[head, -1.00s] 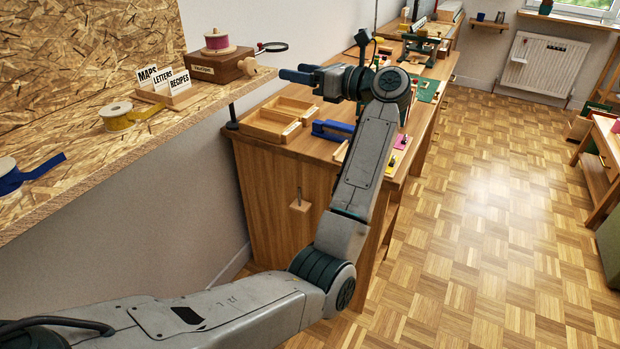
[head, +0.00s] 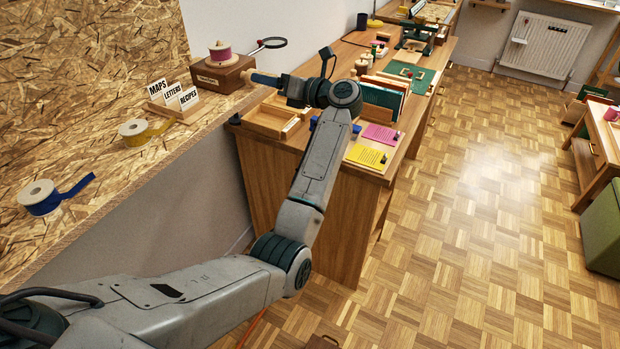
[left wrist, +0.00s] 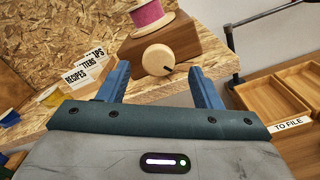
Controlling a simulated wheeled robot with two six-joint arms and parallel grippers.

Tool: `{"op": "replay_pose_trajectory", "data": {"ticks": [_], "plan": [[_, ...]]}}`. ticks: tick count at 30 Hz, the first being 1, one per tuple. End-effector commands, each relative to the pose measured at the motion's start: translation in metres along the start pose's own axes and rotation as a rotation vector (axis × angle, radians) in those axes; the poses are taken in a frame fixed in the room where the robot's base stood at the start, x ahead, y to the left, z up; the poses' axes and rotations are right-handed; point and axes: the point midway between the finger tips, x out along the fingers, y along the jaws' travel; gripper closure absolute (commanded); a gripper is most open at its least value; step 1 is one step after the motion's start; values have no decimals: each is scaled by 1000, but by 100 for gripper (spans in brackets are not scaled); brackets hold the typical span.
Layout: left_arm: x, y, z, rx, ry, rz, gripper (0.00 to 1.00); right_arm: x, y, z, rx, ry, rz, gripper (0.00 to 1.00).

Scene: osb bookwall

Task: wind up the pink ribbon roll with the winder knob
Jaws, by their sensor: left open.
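The pink ribbon roll (head: 220,54) stands upright on the brown wooden winder box (head: 215,78), on the chipboard shelf. It also shows in the left wrist view (left wrist: 147,14). The pale round winder knob (left wrist: 158,60) sticks out from the front of the box; the head view shows it partly (head: 262,78). My left gripper (left wrist: 160,70) is open, with a blue finger on either side of the knob in the wrist view. In the head view the left gripper (head: 281,85) is right at the knob. I cannot tell whether a finger touches it. My right gripper is not in view.
On the shelf are a card holder (head: 180,109), a yellow ribbon roll (head: 135,132) and a blue ribbon roll (head: 42,198). Wooden trays (head: 268,122) lie on the workbench below my gripper.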

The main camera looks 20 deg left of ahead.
Motion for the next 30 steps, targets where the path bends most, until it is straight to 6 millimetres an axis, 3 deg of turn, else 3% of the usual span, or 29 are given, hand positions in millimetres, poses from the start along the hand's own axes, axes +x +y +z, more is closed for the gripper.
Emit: {"op": "replay_pose_trajectory", "data": {"ticks": [5,11,20,30], "plan": [[34,1,1,-15,-1,1,41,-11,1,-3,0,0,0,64],[31,1,0,-264,0,-1,41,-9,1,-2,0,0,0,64],[30,3,2,-594,0,0,41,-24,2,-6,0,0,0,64],[-36,0,-4,-624,2,-5,41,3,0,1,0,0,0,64]]}}
